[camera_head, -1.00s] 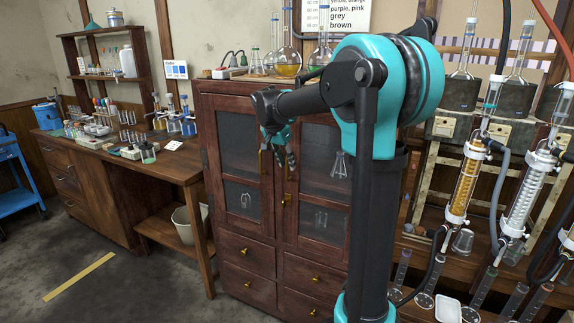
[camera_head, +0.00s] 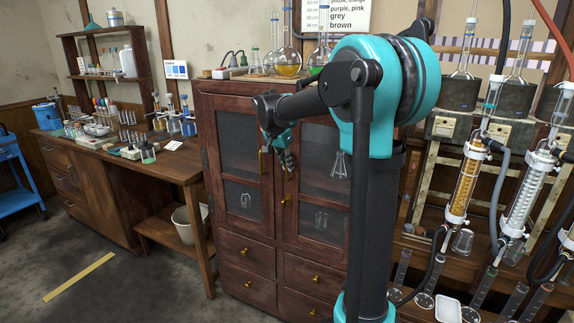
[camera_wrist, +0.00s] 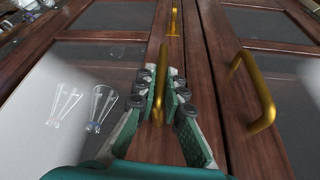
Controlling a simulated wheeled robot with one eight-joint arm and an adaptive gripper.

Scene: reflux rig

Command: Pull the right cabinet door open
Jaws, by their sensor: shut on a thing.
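The dark wooden cabinet has a left door (camera_head: 236,150) and a right door (camera_head: 325,140), both with dark glass panes. Both look closed in the head view. My gripper (camera_head: 286,160) is at the right door's inner edge. In the wrist view, which looks turned upside down, its green, padded fingers (camera_wrist: 162,100) are shut on the right door's vertical brass handle (camera_wrist: 160,62). The left door's brass handle (camera_head: 262,163) is free; it also shows in the wrist view (camera_wrist: 264,90). My fingers partly hide the gripped handle.
A brass fitting (camera_head: 286,200) sits below on the right door. Flasks (camera_head: 288,62) stand on the cabinet top. A bench (camera_head: 110,165) stands left, and the glass reflux rig (camera_head: 470,180) right. Open floor (camera_head: 150,285) lies at the left front.

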